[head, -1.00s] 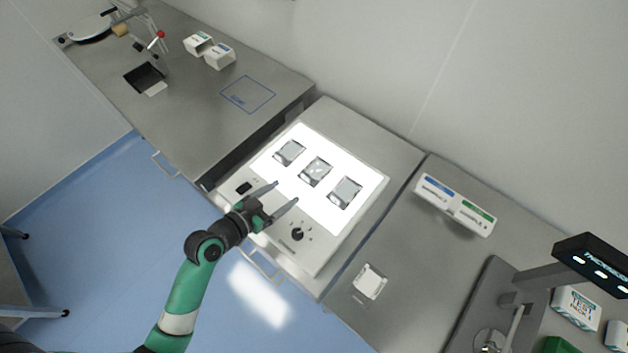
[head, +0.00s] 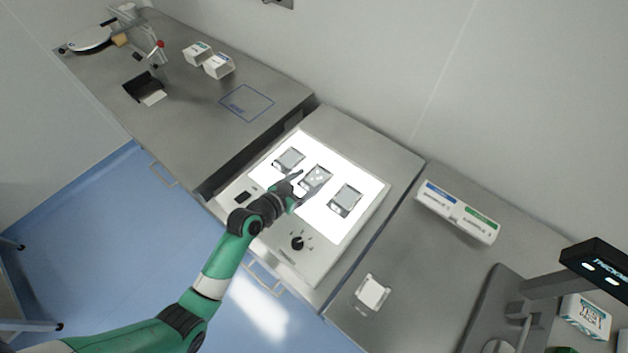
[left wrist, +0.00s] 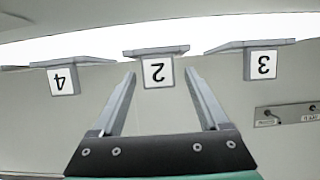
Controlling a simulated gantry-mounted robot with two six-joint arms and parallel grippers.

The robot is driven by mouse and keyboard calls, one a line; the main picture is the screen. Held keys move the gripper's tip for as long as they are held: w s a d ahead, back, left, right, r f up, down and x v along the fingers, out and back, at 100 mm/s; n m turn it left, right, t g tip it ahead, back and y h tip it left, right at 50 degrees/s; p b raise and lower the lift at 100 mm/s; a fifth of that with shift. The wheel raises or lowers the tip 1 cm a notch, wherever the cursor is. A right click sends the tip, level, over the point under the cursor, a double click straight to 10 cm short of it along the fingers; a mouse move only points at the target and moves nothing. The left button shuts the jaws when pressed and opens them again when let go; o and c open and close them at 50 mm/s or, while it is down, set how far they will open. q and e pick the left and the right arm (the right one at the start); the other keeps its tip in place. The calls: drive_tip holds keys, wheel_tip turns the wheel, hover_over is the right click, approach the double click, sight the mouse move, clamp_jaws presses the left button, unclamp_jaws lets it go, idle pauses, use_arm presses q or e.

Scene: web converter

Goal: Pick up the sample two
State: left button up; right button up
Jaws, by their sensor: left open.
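Sample two is the middle of three flat samples on the white light panel (head: 290,205). In the head view sample two (head: 318,175) shows pale spots on a grey plate. In the left wrist view its tag (left wrist: 157,71) reads 2, upside down, between my fingers. My left gripper (head: 307,182) is open at the near edge of sample two, its fingers on either side of the tag. Whether they touch it I cannot tell. My right gripper is not in view.
The neighbouring samples, one at left (head: 289,159) and one at right (head: 346,198), lie close by on the panel. A black knob (head: 297,243) sits on the panel's near border. A white two-part box (head: 457,211) stands on the right bench.

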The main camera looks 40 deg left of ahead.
use_arm(q)
clamp_jaws()
idle(0.4)
drive_tip(key=shift+r, duration=0.55)
drive_tip(key=r+p, duration=0.2)
drive_tip(key=r, duration=0.1)
drive_tip(key=shift+d+r, duration=0.2)
drive_tip(key=shift+d, duration=0.2)
drive_tip(key=s+d+r+p, duration=0.2)
drive_tip(key=d+r, duration=0.6)
drive_tip(key=d, duration=0.5)
drive_tip(key=shift+s+r+p, duration=0.25)
drive_tip(key=shift+p, duration=0.1)
